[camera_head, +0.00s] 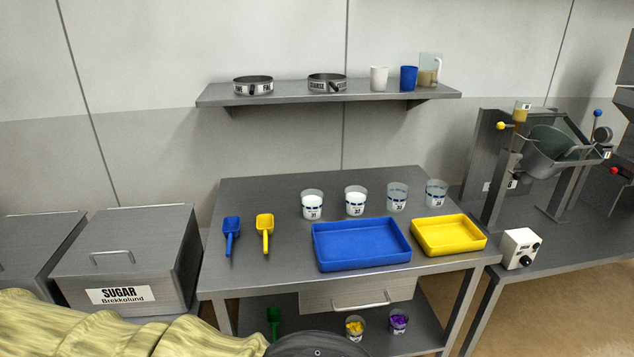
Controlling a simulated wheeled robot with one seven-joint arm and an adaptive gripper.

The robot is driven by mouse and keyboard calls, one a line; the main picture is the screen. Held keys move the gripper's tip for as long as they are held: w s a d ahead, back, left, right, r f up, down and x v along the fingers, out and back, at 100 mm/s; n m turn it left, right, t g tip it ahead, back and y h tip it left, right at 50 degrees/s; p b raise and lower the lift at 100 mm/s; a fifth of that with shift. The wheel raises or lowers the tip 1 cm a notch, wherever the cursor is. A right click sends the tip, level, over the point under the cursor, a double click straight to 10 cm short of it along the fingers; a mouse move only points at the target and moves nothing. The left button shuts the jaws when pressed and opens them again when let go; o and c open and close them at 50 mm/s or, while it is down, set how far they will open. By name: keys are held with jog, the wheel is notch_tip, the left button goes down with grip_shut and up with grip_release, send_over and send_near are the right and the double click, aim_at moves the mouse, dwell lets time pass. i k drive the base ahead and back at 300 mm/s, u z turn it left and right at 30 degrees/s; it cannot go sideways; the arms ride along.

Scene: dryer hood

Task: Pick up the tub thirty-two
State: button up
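Tub thirty-two (356,203) stands upright on the steel table, second from the left in a row of tubs. It is a clear cup with a dark blue band, a label that reads 32, and white contents. Tub 31 (312,206), also with white contents, stands to its left. A clear, seemingly empty tub (397,197) stands to its right, with another clear tub (436,194) beyond. Part of my arm, in a yellow-green sleeve with a dark rounded part, shows along the bottom edge. My gripper's fingers are not in view.
A blue tray (361,262) lies directly in front of tub thirty-two, and a yellow tray (449,248) is to its right. Blue (231,232) and yellow (265,230) scoops lie at left. A wall shelf (300,92) with sieves and cups hangs above the table's rear.

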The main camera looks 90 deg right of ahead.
aim_at(355, 197)
jog(key=z, duration=1.8)
